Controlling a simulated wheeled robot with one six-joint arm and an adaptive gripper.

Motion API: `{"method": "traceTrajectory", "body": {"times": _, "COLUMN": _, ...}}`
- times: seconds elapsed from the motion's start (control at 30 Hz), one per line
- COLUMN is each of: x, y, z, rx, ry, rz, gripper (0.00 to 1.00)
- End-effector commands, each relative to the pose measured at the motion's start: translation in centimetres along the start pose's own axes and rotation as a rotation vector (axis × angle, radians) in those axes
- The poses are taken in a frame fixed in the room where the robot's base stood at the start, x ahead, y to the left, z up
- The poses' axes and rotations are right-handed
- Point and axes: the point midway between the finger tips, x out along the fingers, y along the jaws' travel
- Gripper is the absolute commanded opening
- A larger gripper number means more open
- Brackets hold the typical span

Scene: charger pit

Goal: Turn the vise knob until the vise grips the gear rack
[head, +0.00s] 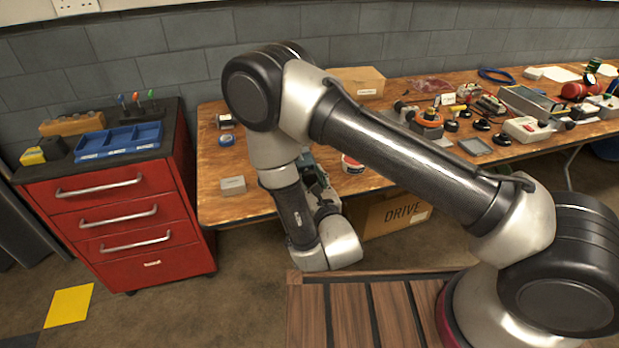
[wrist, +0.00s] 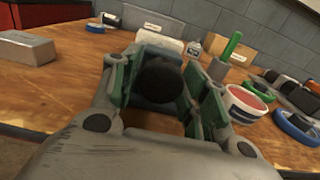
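In the wrist view a dark round knob (wrist: 161,80) sits between the two fingers of my gripper (wrist: 166,82). One finger is on its left and one on its right, both very near its sides; I cannot tell if they touch it. The vise behind the knob is mostly hidden by the knob and fingers. In the head view my gripper (head: 318,183) points at the front edge of the wooden bench, and a small blue-grey part, perhaps the vise (head: 305,158), shows behind it. I cannot make out the gear rack or the jaw gap.
The wooden bench (head: 215,205) holds a grey block (head: 233,185) to the left, which also shows in the wrist view (wrist: 27,48). A red-and-white tub (wrist: 246,103) and a blue tape roll (wrist: 296,127) stand to the right. A red drawer cabinet (head: 120,215) stands left.

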Motion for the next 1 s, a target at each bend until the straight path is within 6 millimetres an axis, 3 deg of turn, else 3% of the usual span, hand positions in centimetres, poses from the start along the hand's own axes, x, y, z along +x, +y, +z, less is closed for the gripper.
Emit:
{"method": "traceTrajectory", "body": {"times": 0.03, "x": 0.00, "y": 0.00, "z": 0.00, "rx": 0.000, "ry": 0.000, "rz": 0.000, "gripper": 0.29}}
{"method": "traceTrajectory", "body": {"times": 0.13, "x": 0.01, "y": 0.00, "z": 0.01, "rx": 0.000, "ry": 0.000, "rz": 0.000, "gripper": 0.14}}
{"method": "traceTrajectory", "body": {"times": 0.57, "x": 0.02, "y": 0.02, "z": 0.01, "rx": 0.082, "ry": 0.000, "rz": 0.000, "gripper": 0.13}}
{"method": "traceTrajectory", "body": {"times": 1.0, "x": 0.01, "y": 0.10, "z": 0.04, "rx": 0.450, "ry": 0.000, "rz": 0.000, "gripper": 0.13}}
